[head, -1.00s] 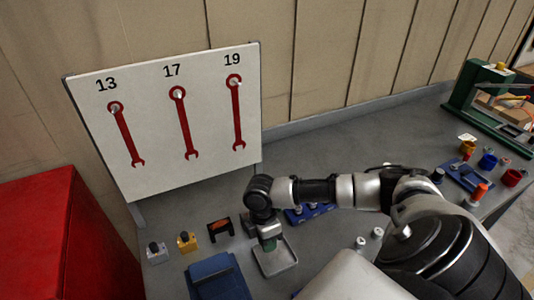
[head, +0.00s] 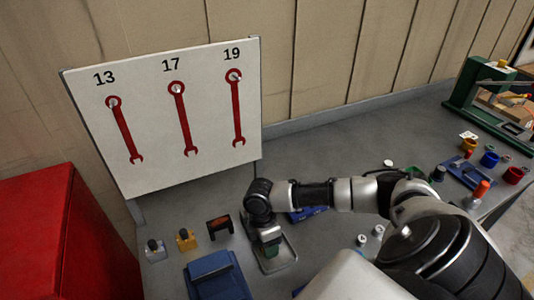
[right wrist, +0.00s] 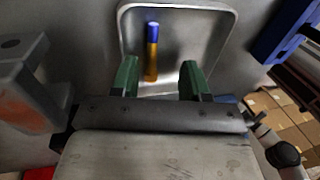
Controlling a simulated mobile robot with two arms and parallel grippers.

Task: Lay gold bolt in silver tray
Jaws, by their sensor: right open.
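The silver tray (head: 286,262) lies on the grey bench below my right gripper in the head view. It fills the upper middle of the right wrist view (right wrist: 195,42). The gold bolt (right wrist: 152,62), with a blue end, lies inside the tray on its floor, seen in the right wrist view. In the head view my arm hides it. My right gripper (right wrist: 158,70) is open, its green fingers apart on either side of the bolt's near end. It also shows in the head view (head: 271,252) over the tray. My left gripper is in no view.
A blue rack (head: 306,214) stands behind the tray. A black and orange stand (head: 219,227), a yellow block (head: 186,240), a grey block (head: 155,251) and a blue item (head: 212,273) lie to the left. The wrench board (head: 205,130) stands behind; a red cabinet (head: 100,240) is at far left.

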